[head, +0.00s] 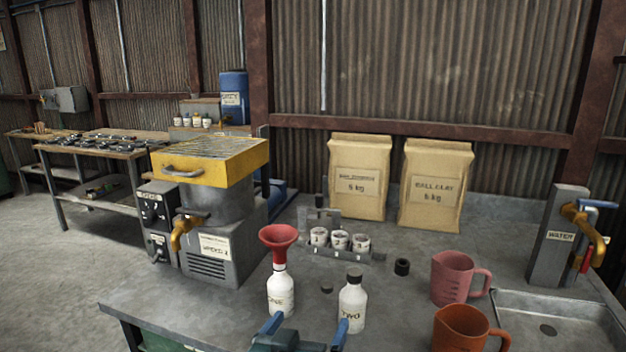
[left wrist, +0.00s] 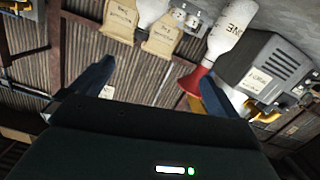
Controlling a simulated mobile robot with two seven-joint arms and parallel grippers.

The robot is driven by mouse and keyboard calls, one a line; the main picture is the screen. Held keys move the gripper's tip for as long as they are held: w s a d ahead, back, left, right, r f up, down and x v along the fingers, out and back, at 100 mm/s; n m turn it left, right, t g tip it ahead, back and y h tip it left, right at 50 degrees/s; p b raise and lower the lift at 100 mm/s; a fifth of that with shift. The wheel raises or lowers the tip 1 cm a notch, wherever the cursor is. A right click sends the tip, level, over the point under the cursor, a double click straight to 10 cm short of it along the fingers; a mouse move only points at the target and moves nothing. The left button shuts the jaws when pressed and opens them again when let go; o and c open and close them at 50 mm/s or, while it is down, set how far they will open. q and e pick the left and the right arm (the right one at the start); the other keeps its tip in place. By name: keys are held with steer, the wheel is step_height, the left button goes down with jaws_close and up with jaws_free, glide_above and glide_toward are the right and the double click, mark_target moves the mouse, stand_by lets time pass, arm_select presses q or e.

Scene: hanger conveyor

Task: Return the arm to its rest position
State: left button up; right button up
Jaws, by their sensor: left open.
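My left gripper (head: 305,328) is at the bottom middle of the head view, its two blue fingers spread with nothing between them. They also show wide apart in the left wrist view (left wrist: 155,85), which is upside down. White bottle ONE (head: 281,292), with a red funnel (head: 278,238) in its neck, stands upright on the bench beyond the left finger. White bottle TWO (head: 352,305), with a dark cap, stands beyond the right finger. Bottle ONE (left wrist: 228,32) and the funnel (left wrist: 193,82) also show in the left wrist view. My right gripper is not in view.
The bench (head: 215,315) carries a grey machine with a yellow hopper (head: 212,160) at left. A rack of small cups (head: 340,254) and two paper sacks (head: 358,178) stand behind. A pink jug (head: 452,277), orange jug (head: 460,330), water tap and sink are at right.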

arm_select(q)
steer(key=s+a+f+n+g+y, duration=0.1)
steer(key=s+a+f+g+y, duration=0.4)
steer(key=s+a+f, duration=0.65)
steer(key=s+a+f+g, duration=0.2)
steer(key=s+a+g, duration=0.15)
steer(key=s, duration=0.35)
steer(key=s+a+f+g, duration=0.25)
steer(key=s+a, duration=0.25)
steer(key=s, duration=0.3)
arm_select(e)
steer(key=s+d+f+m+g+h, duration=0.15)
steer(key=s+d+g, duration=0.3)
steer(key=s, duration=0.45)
arm_select(q)
steer(key=w+d+f+m+t+h, duration=0.2)
steer(key=w+d+f+t, duration=0.3)
steer(key=w+d+t, duration=0.1)
steer(key=shift+d+f+h, duration=0.4)
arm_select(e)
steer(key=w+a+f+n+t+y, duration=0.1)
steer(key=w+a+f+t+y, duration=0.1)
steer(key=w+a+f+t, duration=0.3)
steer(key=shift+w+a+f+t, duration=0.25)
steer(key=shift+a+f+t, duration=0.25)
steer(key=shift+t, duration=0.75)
